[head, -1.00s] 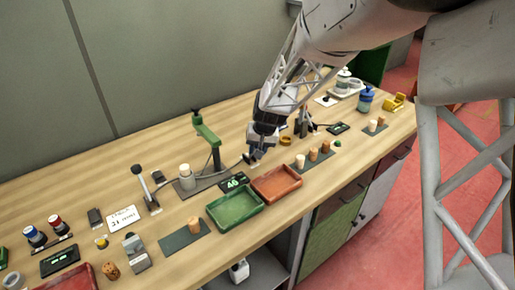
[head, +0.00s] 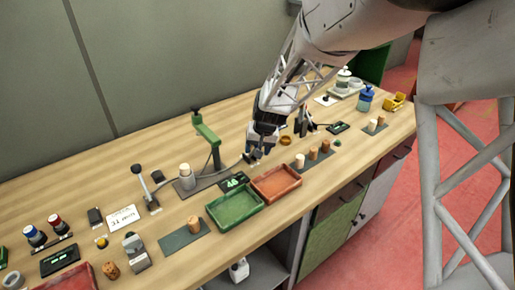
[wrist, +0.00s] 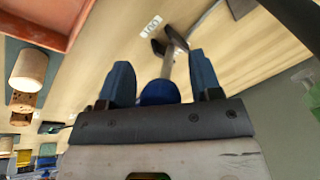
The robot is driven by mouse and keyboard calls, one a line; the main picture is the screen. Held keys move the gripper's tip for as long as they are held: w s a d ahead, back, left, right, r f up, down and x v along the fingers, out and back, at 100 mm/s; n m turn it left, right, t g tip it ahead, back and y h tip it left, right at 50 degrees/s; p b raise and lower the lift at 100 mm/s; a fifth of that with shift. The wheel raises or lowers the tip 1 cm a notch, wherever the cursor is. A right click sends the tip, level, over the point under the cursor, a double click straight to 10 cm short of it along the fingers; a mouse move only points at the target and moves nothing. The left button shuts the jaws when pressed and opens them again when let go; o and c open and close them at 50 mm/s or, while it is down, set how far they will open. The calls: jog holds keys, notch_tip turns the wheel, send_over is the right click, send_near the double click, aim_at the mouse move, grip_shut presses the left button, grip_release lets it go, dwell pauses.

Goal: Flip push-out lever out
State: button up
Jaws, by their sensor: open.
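My gripper (head: 255,156) is low over the middle of the bench, behind the orange-red tray. In the wrist view its two blue fingers (wrist: 160,66) are apart. A lever with a round blue knob (wrist: 159,92) and a grey shaft shows between them, with the knob close to the palm. I cannot tell whether either finger touches it. The shaft runs to a dark pivot (wrist: 176,37) on the bench. A small white label (wrist: 150,27), upside down and seeming to read OUT, lies beside the pivot. In the head view my gripper hides most of the lever.
An orange-red tray (head: 299,188) and a green tray (head: 212,208) stand in front of my gripper. A green press (head: 207,135) rises to the left. A dark mat with several corks (head: 313,153) lies to the right. A black display (head: 233,181) sits behind the green tray.

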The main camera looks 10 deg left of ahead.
jog(key=shift+r, duration=0.15)
jog(key=shift+v, duration=3.75)
jog(key=shift+r, duration=0.1)
jog(key=c, duration=0.4)
jog(key=shift+s+a+r, duration=0.15)
jog(key=shift+c, duration=1.1)
jog(key=shift+s+a+r+n+h, duration=0.3)
jog(key=shift+s+a+r+n, duration=0.15)
jog(key=shift+a+r+n, duration=0.35)
grip_shut()
jog(key=s+a+r+n+t+h, duration=0.2)
jog(key=s+a+r+n, duration=0.2)
jog(key=r, duration=0.4)
jog(key=shift+r+n+h, duration=0.3)
jog(key=shift+n, duration=0.2)
jog(key=shift+a, duration=0.15)
